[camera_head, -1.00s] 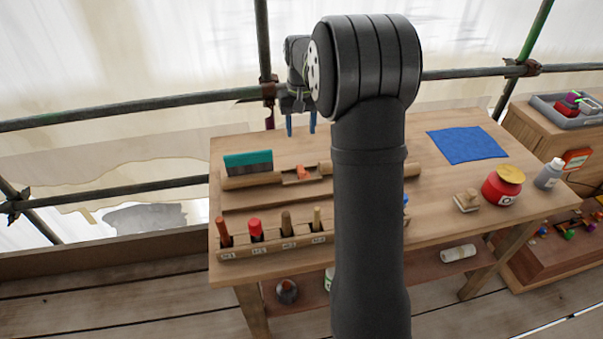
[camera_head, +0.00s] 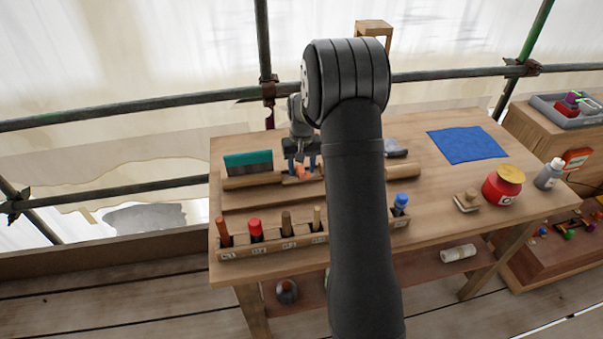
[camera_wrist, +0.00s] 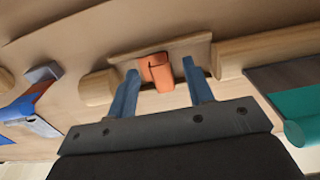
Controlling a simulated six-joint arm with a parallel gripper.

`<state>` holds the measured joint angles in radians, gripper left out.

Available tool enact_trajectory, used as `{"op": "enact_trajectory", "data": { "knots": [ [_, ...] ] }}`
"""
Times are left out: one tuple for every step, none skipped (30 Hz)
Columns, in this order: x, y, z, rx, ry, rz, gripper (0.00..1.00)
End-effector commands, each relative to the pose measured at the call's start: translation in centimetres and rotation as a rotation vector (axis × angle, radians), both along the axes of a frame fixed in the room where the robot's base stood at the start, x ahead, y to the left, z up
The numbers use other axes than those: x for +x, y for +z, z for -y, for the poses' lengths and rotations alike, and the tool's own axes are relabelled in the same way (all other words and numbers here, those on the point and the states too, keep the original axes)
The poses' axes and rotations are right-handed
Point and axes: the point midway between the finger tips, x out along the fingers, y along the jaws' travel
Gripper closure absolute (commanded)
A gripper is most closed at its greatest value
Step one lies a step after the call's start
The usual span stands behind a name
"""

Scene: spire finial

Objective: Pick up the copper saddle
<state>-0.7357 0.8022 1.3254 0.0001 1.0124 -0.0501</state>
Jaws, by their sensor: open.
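The copper saddle (camera_wrist: 157,71) is a small orange-copper piece on a wooden block between two round wooden rails. In the head view the saddle (camera_head: 302,171) shows near the back left of the workbench, partly behind my gripper. My gripper (camera_wrist: 160,66) has blue fingers, one on each side of the saddle in the wrist view. The fingers are apart and open, with gaps visible between them and the saddle. In the head view my gripper (camera_head: 302,170) is low over the saddle.
A teal-handled scraper (camera_head: 248,163) stands just left of the saddle. A wooden rack (camera_head: 270,245) of tools lies in front. A blue cloth (camera_head: 467,145), a red jar (camera_head: 503,186) and a grey bottle (camera_head: 548,174) are on the right.

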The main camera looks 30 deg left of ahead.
Motion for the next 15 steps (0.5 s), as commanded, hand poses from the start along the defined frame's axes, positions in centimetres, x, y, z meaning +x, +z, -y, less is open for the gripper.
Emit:
{"op": "enact_trajectory", "data": {
  "knots": [
    [-0.01,-0.45,0.0,0.0,0.0,0.0,0.53],
    [-0.01,-0.61,0.0,0.001,0.001,0.001,0.53],
    [-0.01,-0.73,0.0,0.001,0.001,0.001,0.53],
    [-0.01,-0.77,0.0,0.001,0.001,0.001,0.53],
    [-0.01,-0.78,0.0,0.001,0.001,0.001,0.53],
    [-0.01,-0.77,-0.01,0.001,0.001,0.001,0.53],
    [-0.01,-0.75,-0.01,0.001,0.001,0.001,0.53],
    [-0.01,-0.75,-0.01,0.001,0.001,0.001,0.53],
    [-0.01,-0.74,-0.01,0.001,0.001,0.001,0.53],
    [-0.01,-0.74,-0.01,0.001,0.001,0.001,0.59],
    [-0.01,-0.73,-0.01,0.001,0.001,0.001,0.65],
    [-0.01,-0.73,-0.01,0.001,0.001,0.001,0.72],
    [-0.01,-0.73,-0.01,0.001,0.001,0.001,0.78],
    [-0.01,-0.72,-0.01,0.001,0.001,0.001,0.84],
    [-0.01,-0.72,-0.01,0.001,0.001,0.001,0.92]
  ]
}}
